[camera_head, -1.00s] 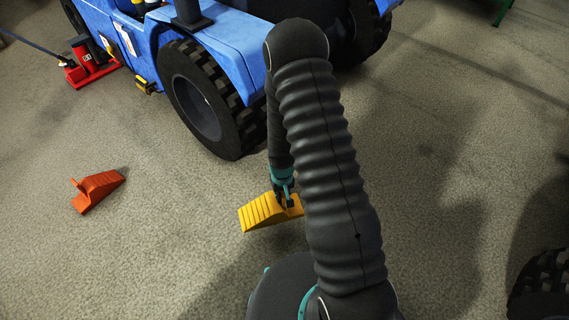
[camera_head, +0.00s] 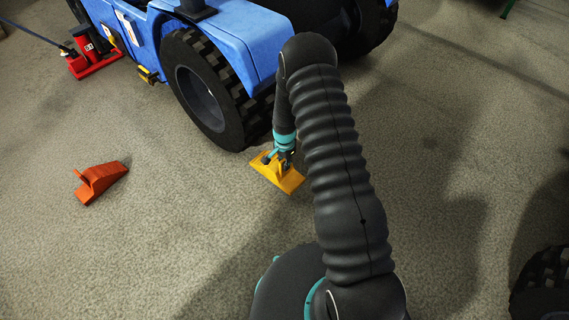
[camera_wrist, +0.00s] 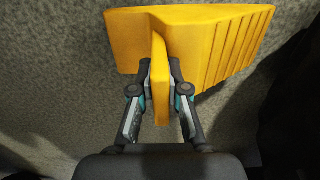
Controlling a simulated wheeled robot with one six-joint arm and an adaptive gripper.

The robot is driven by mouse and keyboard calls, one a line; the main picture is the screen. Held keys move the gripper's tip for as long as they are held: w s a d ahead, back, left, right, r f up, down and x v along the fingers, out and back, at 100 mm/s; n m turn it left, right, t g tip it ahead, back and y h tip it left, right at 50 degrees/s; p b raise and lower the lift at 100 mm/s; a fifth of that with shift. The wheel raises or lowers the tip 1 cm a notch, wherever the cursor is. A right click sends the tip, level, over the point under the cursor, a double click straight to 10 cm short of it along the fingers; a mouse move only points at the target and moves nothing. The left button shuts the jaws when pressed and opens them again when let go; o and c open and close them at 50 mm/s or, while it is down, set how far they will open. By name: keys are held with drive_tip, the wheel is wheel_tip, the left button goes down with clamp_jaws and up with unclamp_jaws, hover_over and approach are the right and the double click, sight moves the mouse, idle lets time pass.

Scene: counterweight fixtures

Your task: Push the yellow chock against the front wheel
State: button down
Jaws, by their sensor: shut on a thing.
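The yellow chock (camera_head: 284,179) is on or just above the floor close to the front wheel (camera_head: 203,92) of the blue vehicle (camera_head: 231,36), a little to its lower right. A narrow strip of floor seems to show between chock and tyre; contact cannot be told. My gripper (camera_head: 285,156) is shut on the chock's upright handle. In the wrist view my gripper's fingers (camera_wrist: 160,90) clamp the handle from both sides, and the chock's ribbed slope (camera_wrist: 225,50) points right.
An orange chock (camera_head: 101,182) lies on the floor at the left. A red jack (camera_head: 91,58) stands beside the vehicle at upper left. Another dark tyre (camera_head: 543,285) is at the lower right edge. The floor between the orange chock and my arm is clear.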

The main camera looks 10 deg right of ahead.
sight(284, 174)
drive_tip(key=shift+f+b, duration=1.25)
drive_tip(key=shift+f, duration=1.8)
drive_tip(key=shift+f+b, duration=0.4)
drive_tip(key=shift+b, duration=0.1)
drive_tip(key=c, duration=1.1)
unclamp_jaws()
